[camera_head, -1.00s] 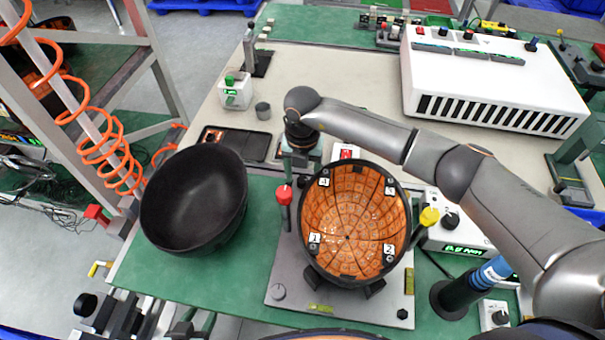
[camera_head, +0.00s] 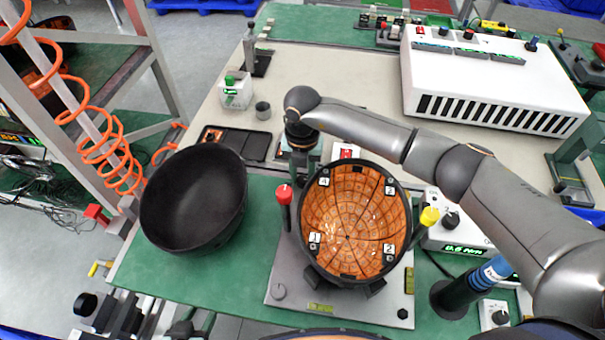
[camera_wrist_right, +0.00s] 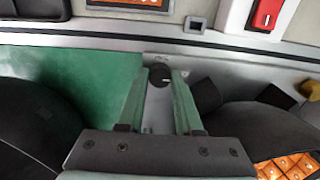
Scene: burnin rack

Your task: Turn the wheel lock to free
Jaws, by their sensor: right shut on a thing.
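My right gripper (camera_head: 300,178) reaches down at the back left corner of the grey fixture plate (camera_head: 290,270), partly hidden under its own wrist in the head view. In the right wrist view its two fingers (camera_wrist_right: 161,80) stand on either side of a small round black knob (camera_wrist_right: 160,75) with a pale mark, and are shut on it. This knob seems to be the wheel lock; its label is not readable. An orange-tiled bowl (camera_head: 352,222) with numbered tags sits tilted on the plate. My left gripper is not in view.
A red-topped lever (camera_head: 284,197) stands left of the tiled bowl and a yellow-topped one (camera_head: 428,218) right of it. An empty black bowl (camera_head: 193,198) stands to the left. A white vented box (camera_head: 495,75) is at the back right. The beige mat behind has free room.

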